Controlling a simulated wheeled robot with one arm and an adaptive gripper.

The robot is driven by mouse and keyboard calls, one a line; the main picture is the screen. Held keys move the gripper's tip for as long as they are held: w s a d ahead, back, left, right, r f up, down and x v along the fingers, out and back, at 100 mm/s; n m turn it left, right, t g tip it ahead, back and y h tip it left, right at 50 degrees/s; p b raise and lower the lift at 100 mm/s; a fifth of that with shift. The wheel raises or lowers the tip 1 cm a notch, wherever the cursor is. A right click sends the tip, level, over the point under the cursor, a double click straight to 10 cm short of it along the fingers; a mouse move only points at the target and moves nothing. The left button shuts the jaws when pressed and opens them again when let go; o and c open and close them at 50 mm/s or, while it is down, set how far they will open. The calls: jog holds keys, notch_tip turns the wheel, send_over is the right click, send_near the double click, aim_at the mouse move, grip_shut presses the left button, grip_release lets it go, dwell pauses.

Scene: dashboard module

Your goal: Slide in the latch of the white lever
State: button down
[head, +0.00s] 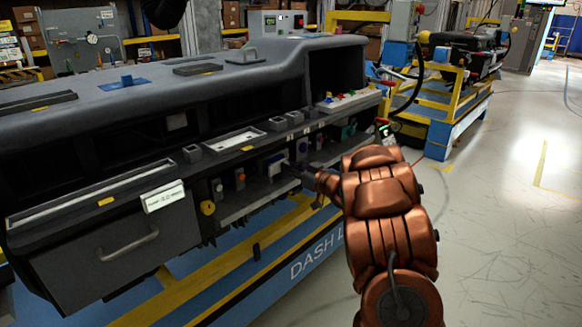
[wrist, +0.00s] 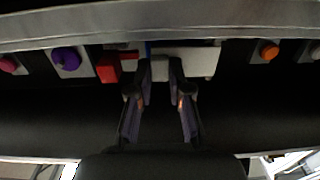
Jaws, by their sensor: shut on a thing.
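The white lever (wrist: 204,62) is a pale block under the front ledge of the dashboard module in the wrist view. In the head view, a pale part (head: 275,160) that appears to be the same lever shows beside my gripper (head: 298,172), in the module's lower opening. In the wrist view, my gripper (wrist: 161,80) has its two fingers on either side of a narrow pale section of the lever and is shut on it. The fingers hide part of the lever. I cannot make out the latch separately.
In the wrist view, a red block (wrist: 108,68) and a purple knob (wrist: 66,60) lie left of the lever, and an orange knob (wrist: 267,50) lies right. The ledge (wrist: 160,25) runs close above. Open floor (head: 500,220) lies to the right in the head view.

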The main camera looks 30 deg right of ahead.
jog(key=c, duration=1.1)
grip_release()
jog(key=v, duration=1.2)
